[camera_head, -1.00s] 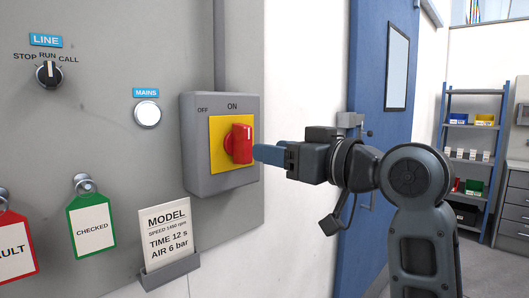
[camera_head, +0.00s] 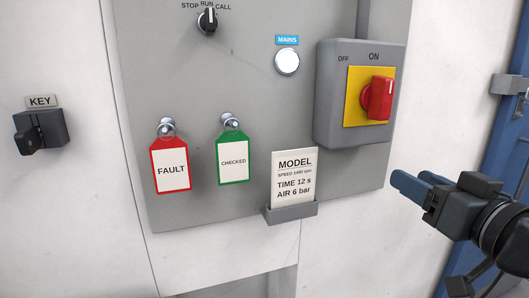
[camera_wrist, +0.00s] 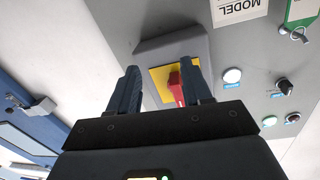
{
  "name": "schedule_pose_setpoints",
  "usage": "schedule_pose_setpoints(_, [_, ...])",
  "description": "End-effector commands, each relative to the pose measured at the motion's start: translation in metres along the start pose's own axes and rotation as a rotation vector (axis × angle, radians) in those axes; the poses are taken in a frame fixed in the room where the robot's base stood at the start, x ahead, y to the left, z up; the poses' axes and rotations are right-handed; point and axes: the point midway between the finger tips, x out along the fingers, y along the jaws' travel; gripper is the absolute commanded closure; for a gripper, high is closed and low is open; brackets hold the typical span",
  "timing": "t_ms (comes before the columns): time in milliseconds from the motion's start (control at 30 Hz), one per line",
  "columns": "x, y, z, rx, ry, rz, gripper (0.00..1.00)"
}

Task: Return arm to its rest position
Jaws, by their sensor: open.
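My gripper (camera_head: 402,184) is at the right of the head view, below and to the right of the red rotary handle (camera_head: 379,99). Its blue fingers point toward the panel. In the wrist view my gripper (camera_wrist: 163,78) is open and empty, and the red handle (camera_wrist: 176,88) shows beyond the gap between the fingers, nearer the right one. The handle sits on a yellow plate (camera_head: 355,103) on a grey switch box (camera_head: 331,105), upright below the word ON. Fingers and handle look apart.
The grey panel (camera_head: 250,75) carries a white MAINS lamp (camera_head: 288,62), a black selector knob (camera_head: 207,20), a red FAULT tag (camera_head: 171,168), a green CHECKED tag (camera_head: 233,160) and a MODEL card (camera_head: 293,182) in a holder. A key switch (camera_head: 40,132) is at left, a blue door (camera_head: 505,130) at right.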

Motion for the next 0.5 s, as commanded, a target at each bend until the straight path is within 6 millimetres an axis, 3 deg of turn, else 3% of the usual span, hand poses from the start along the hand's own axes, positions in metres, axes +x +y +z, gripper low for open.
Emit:
schedule_pose_setpoints(33, [-0.007, -0.001, 0.024, 0.02, -0.016, 0.017, 0.51])
schedule_pose_setpoints(200, [-0.035, -0.001, 0.083, 0.059, -0.036, 0.083, 0.51])
schedule_pose_setpoints(500, [-0.108, -0.01, 0.172, 0.075, -0.082, 0.186, 0.51])
